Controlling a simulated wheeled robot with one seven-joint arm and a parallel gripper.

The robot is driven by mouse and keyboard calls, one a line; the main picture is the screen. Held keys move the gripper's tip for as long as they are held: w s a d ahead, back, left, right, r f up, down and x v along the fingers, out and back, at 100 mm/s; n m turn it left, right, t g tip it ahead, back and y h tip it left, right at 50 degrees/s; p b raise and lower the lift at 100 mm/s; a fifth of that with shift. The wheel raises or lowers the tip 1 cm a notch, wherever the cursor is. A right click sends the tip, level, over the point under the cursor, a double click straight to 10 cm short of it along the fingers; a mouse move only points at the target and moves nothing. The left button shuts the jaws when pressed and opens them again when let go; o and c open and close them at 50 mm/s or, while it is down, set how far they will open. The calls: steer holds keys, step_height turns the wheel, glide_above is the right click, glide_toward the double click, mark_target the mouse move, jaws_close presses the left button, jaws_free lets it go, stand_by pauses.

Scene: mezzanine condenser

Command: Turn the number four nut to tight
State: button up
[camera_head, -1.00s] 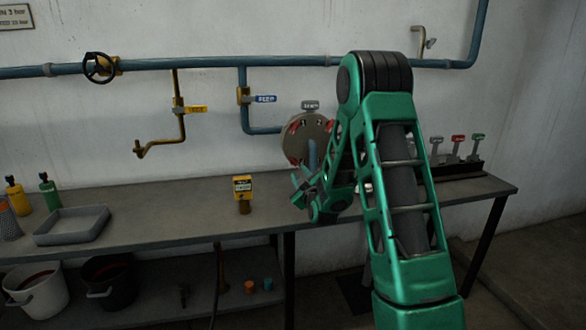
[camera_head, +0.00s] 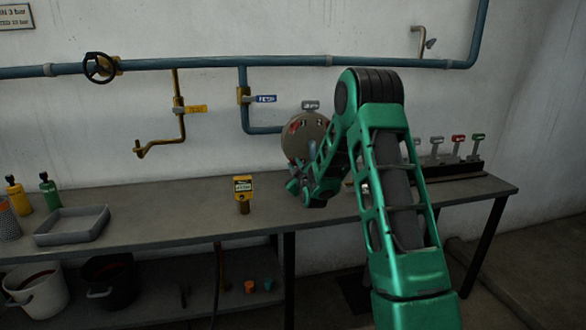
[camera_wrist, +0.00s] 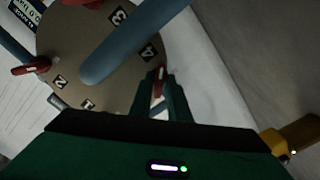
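A round tan flange (camera_head: 303,138) is on the wall pipework behind the bench. In the wrist view the flange face (camera_wrist: 105,60) carries number labels, red winged nuts and a thick blue bar across it. The number four label (camera_wrist: 148,52) is at its right side. A red nut (camera_wrist: 159,82) beside that label lies between the tips of my gripper (camera_wrist: 160,76). Whether the fingers press on it I cannot tell. In the head view my gripper (camera_head: 301,187) is at the lower edge of the flange, and my arm hides its right part.
The bench (camera_head: 170,215) below holds a yellow device (camera_head: 243,190), a grey tray (camera_head: 72,226) and bottles at left. A rack of coloured levers (camera_head: 455,165) stands at right. Blue and yellow pipes with valves run along the wall. The bench between tray and yellow device is clear.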

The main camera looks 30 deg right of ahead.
jaws_close()
steer(key=shift+m, duration=0.3)
steer(key=m, duration=1)
steer(key=shift+s+f+m, duration=0.1)
steer(key=shift+m, duration=1.8)
steer(key=shift+f, duration=0.1)
steer(key=shift+o, duration=2.4)
jaws_free()
steer(key=shift+d, duration=0.15)
